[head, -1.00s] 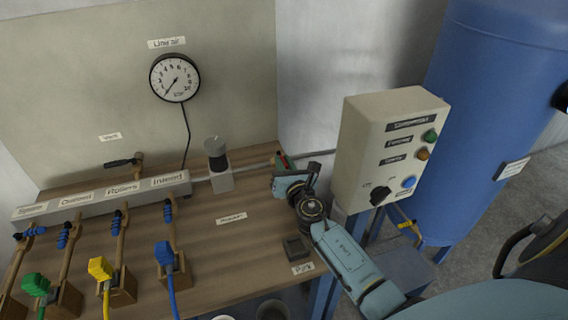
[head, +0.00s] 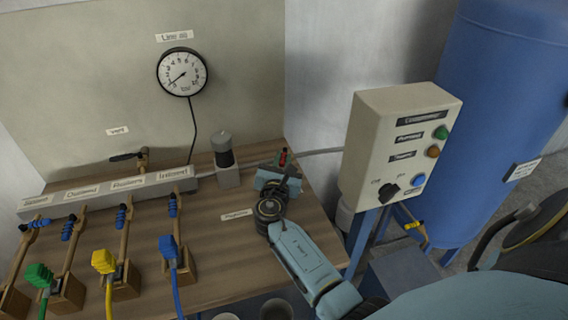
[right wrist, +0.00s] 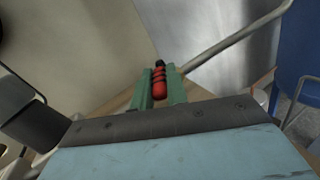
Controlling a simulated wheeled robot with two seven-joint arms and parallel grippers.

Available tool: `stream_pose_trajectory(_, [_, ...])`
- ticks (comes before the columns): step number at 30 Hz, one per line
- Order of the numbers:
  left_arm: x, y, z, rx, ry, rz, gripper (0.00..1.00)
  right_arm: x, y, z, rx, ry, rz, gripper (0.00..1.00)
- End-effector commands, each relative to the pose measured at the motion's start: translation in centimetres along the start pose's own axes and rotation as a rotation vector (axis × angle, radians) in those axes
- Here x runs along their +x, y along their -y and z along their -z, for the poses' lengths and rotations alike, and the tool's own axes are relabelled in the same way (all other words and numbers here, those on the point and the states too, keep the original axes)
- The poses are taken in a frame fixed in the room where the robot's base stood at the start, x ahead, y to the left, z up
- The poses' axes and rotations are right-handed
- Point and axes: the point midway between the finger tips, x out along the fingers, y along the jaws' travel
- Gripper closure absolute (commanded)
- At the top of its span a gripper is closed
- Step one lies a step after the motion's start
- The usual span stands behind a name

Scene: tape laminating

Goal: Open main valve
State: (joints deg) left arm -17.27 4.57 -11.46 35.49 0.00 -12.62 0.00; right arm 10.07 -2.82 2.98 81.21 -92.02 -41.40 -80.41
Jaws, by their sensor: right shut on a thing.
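The main valve's red handle (right wrist: 159,88) with dark bands stands between the green fingers of my right gripper (right wrist: 160,84) in the right wrist view. The gripper is shut on it. In the head view my right gripper (head: 281,161) is at the back right of the wooden bench, where the grey pipe (head: 318,153) runs. Only a bit of red and green shows there; the valve body is hidden behind the gripper and wrist. My left gripper is not in view.
A round line-air gauge (head: 182,72) hangs on the back panel. A grey manifold (head: 110,190) with several blue-handled valves stands at left. A compressor control box (head: 395,150) and blue tank (head: 500,130) stand right of my right arm.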

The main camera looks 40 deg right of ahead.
Motion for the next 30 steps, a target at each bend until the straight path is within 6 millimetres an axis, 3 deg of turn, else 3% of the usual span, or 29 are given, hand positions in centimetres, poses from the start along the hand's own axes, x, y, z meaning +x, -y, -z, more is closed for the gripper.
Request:
stream_pose_trajectory(20, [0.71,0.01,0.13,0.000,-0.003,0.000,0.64,-0.01,-0.38,0.17,-0.002,0.014,0.078,1.00])
stream_pose_trajectory(21, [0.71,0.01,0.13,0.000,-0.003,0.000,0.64,-0.01,-0.37,0.18,-0.002,0.014,0.078,0.82])
stream_pose_trajectory(25, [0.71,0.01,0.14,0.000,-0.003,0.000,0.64,0.00,-0.37,0.16,-0.002,0.014,0.077,0.65])
stream_pose_trajectory(30, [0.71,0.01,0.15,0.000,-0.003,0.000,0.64,0.01,-0.38,0.13,-0.001,0.015,0.077,0.63])
